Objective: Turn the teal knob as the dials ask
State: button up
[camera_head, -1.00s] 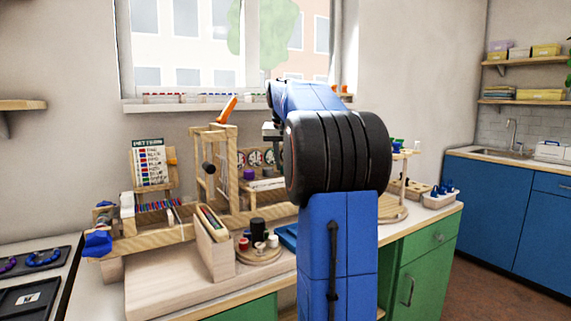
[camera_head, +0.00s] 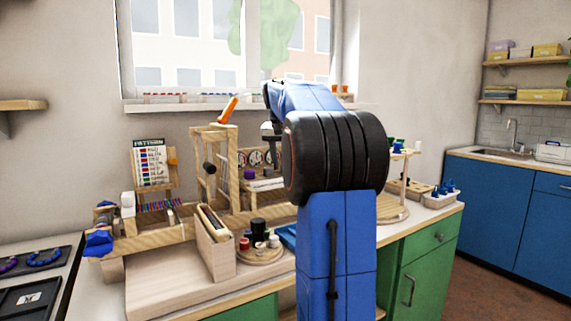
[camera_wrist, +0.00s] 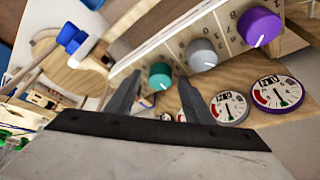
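The teal knob (camera_wrist: 160,75) is on the pale panel in the wrist view, lowest in a row with a grey knob (camera_wrist: 203,53) and a purple knob (camera_wrist: 260,27). A white mark shows on the teal knob. My gripper (camera_wrist: 160,82) is open, with its two fingertips on either side of the teal knob and gaps visible between; its depth is hard to judge. Round dials with red, white and green faces lie beside the knobs: one (camera_wrist: 275,92) and another (camera_wrist: 230,107); a third is mostly behind a finger. In the head view my arm hides the teal knob.
In the head view, a wooden frame with an orange handle (camera_head: 228,109) stands left of the dials. A pattern card (camera_head: 150,163), a narrow wooden box (camera_head: 216,252) and a round tray with cylinders (camera_head: 262,257) share the bench.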

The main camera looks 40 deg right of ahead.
jog(key=v, duration=1.7)
jog(key=shift+r, duration=0.2)
